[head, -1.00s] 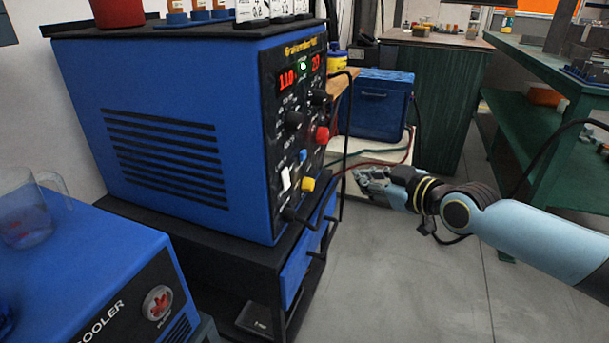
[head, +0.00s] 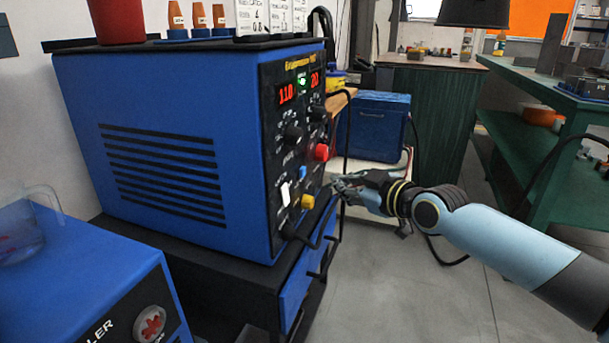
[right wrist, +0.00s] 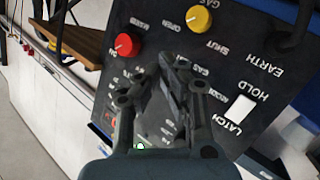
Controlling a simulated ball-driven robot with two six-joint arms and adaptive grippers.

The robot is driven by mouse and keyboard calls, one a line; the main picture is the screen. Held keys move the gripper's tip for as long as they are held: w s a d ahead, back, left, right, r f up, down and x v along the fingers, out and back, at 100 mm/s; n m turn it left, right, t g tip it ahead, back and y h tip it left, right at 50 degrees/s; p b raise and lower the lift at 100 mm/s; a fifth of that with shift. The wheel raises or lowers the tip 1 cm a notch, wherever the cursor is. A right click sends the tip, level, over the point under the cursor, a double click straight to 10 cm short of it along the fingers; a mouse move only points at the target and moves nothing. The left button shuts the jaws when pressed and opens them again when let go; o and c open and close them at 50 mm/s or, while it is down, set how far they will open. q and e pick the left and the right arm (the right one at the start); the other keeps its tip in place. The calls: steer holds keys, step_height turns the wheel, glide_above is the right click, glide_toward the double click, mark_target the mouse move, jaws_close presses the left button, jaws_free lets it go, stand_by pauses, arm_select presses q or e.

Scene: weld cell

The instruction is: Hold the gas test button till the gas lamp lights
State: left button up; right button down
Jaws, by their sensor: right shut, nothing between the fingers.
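The blue welder (head: 215,130) has a black front panel. A small blue button (head: 302,172) sits on it between the red knob (head: 321,152) and the yellow knob (head: 308,202); its label is too small to read. My right gripper (head: 340,186) is shut and empty, just to the right of the panel in the head view. In the right wrist view its fingertips (right wrist: 175,62) point at the panel beside a "GAS" label and hide the blue button; contact cannot be told. A green light (head: 302,80) glows between the red displays; I cannot tell if it is the gas lamp. My left gripper is out of view.
A white switch (head: 286,194) sits left of the yellow knob. Cables hang along the panel's right side. A blue cooler (head: 75,270) stands in front at left, with a clear jug (head: 25,235) on it. Open floor lies to the right.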

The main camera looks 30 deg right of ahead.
mark_target(302, 172)
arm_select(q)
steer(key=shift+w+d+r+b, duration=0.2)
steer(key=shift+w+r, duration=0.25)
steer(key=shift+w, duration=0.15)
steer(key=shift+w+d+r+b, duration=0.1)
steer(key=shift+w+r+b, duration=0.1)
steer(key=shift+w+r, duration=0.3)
arm_select(e)
steer(key=shift+w+a, duration=1.45)
steer(key=shift+w, duration=0.2)
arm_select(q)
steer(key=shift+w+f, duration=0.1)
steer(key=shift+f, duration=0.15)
arm_select(e)
steer(key=shift+w+a, duration=0.25)
steer(key=shift+w, duration=0.05)
